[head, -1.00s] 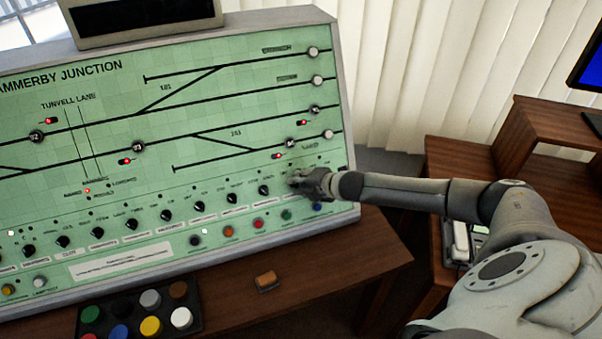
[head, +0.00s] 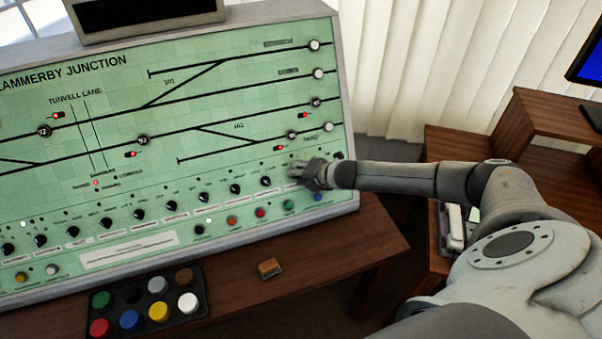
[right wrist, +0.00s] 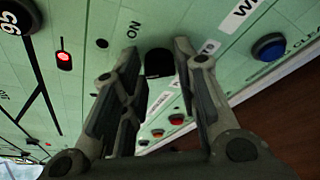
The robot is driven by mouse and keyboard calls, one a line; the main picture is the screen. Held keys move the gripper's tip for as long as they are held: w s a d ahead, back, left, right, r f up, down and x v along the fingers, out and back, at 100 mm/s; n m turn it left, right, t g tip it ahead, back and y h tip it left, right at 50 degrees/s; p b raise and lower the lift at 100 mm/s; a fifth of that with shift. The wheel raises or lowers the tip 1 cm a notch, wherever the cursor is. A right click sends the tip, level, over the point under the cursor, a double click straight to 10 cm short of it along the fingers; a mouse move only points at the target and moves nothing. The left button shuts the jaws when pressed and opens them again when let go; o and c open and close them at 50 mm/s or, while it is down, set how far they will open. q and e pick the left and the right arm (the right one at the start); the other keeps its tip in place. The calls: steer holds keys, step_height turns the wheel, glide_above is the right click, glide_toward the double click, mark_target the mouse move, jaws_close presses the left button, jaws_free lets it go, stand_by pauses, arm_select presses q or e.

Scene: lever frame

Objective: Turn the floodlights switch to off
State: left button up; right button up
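The green sloping control panel (head: 230,80) fills the left of the head view, with a row of black rotary switches along its lower part. My right gripper (head: 296,171) is at the right end of this row, close to the panel face. In the right wrist view a black knob (right wrist: 158,63) sits between the fingertips of my right gripper (right wrist: 157,52). The fingers are apart, with a gap showing left of the knob; contact on the right is unclear. "ON" is printed left of the knob. The floodlights label is not legible. My left gripper is out of view.
A blue button (right wrist: 269,46) lies right of the fingers in the right wrist view. A black tray (head: 197,276) of coloured caps and a small orange-brown block (head: 269,269) lie on the wooden desk (head: 330,255). Another wooden desk stands at the right.

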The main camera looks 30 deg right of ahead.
steer(key=o, duration=0.3)
steer(key=v, duration=1.2)
stand_by(0.4)
